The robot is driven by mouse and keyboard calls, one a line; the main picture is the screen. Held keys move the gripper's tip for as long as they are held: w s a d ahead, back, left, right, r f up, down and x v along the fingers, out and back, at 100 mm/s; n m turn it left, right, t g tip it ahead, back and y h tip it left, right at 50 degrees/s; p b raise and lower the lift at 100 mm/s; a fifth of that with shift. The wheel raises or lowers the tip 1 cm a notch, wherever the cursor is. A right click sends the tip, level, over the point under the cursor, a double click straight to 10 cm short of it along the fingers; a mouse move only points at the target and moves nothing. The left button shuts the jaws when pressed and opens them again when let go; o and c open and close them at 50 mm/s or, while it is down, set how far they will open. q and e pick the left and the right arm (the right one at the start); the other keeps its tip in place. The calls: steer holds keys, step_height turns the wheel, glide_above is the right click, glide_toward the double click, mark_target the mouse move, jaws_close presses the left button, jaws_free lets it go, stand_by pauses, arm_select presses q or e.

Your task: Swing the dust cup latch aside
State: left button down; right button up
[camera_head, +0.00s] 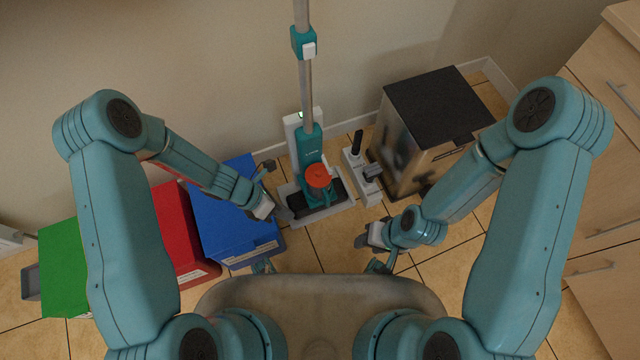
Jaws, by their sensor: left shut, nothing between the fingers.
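A teal and grey stick vacuum (311,150) stands upright in its dock against the wall, with its grey tube rising out of the top of the view. Its orange-red round part (318,176), seemingly the dust cup, sits low on the body above the dark floor head. The latch is too small to make out. My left gripper (283,211) is shut and empty, just left of the floor head and apart from the dust cup. My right gripper (361,241) is in front and to the right of the vacuum, clear of it; its finger opening cannot be made out.
Blue (236,225), red (180,228) and green (64,262) bins stand at the left. A dark-topped metal bin (437,105) stands right of the vacuum, with a small white stand (362,186) between them. Wooden drawers (610,130) line the right edge. Tiles in front of the vacuum are clear.

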arm_select(q)
steer(key=w+d+f+n+t+h+b, duration=0.2)
steer(key=w+f+n+t+b, duration=0.1)
steer(key=w+f+n+b, duration=0.35)
steer(key=n+t+h+b, duration=0.1)
steer(key=n+t+h, duration=0.15)
steer(key=n, duration=0.55)
glide_toward(329, 171)
step_height(329, 171, up, 3)
steer(key=s+a, duration=0.1)
steer(key=a, duration=0.2)
steer(key=shift+s+d+y, duration=0.2)
steer(key=shift+d+y, duration=0.05)
steer(key=shift+y, duration=0.2)
arm_select(e)
step_height(329, 171, down, 10)
steer(key=shift+f, duration=0.2)
arm_select(q)
steer(key=shift+m, duration=0.25)
steer(key=b+x, duration=0.3)
steer(key=x, duration=0.6)
steer(key=shift+f+b, duration=0.15)
steer(key=shift+b, duration=0.15)
steer(key=shift+w+d+f, duration=0.1)
steer(key=shift+d, duration=0.35)
arm_select(e)
steer(key=f, duration=0.3)
steer(key=shift+w+d+f, duration=0.25)
steer(key=shift+w+d, duration=0.1)
steer(key=shift+w, duration=0.05)
